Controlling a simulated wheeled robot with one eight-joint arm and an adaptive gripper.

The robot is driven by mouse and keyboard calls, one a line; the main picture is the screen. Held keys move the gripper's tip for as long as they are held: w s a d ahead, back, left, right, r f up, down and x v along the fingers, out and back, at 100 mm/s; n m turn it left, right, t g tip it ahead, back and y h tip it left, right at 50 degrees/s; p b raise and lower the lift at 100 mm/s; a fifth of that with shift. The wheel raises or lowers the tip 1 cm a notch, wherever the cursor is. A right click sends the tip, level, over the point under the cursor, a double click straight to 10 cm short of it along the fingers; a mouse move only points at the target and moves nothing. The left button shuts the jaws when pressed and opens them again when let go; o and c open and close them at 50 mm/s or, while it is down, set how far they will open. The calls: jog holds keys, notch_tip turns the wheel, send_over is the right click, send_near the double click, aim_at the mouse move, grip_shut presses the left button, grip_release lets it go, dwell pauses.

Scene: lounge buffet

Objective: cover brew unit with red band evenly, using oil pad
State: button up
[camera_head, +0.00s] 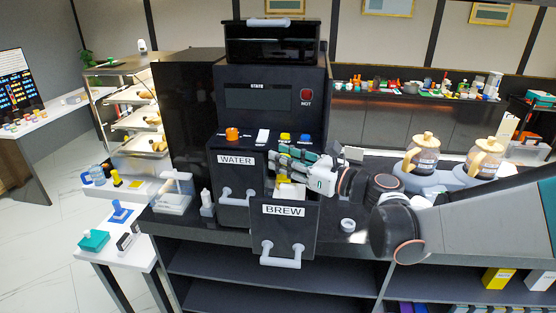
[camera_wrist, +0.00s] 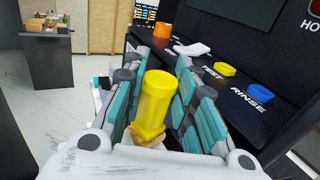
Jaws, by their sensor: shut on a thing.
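My gripper (camera_head: 288,158) is in front of the black coffee machine, above the pulled-out BREW drawer (camera_head: 285,235). In the wrist view my gripper (camera_wrist: 155,88) is shut around a yellow upright handle (camera_wrist: 154,98) with a pale pad (camera_wrist: 148,141) at its lower end; this looks like the oil pad. In the head view the fingers hide most of it, and a small pale and yellow part (camera_head: 285,190) shows just above the drawer. I cannot make out a brew unit with a red band in either view. I cannot tell whether the pad touches anything.
The WATER drawer (camera_head: 236,178) is beside the BREW drawer on the left. Above are an orange knob (camera_head: 232,134), coloured buttons and a red HOT button (camera_head: 307,96). Glass pots (camera_head: 421,155) stand at the right. A white side table (camera_head: 146,262) at the left holds small tools.

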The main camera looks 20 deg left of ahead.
jog(key=d, duration=0.2)
jog(key=w+d, duration=0.1)
jog(key=d, duration=0.2)
jog(key=shift+w+d+b, duration=0.2)
jog(key=shift+b, duration=0.15)
jog(key=shift+r, duration=0.2)
jog(key=shift+r+p, duration=1.8)
jog(key=shift+r, duration=1.1)
jog(key=shift+r+p, duration=0.8)
jog(key=shift+r, duration=0.65)
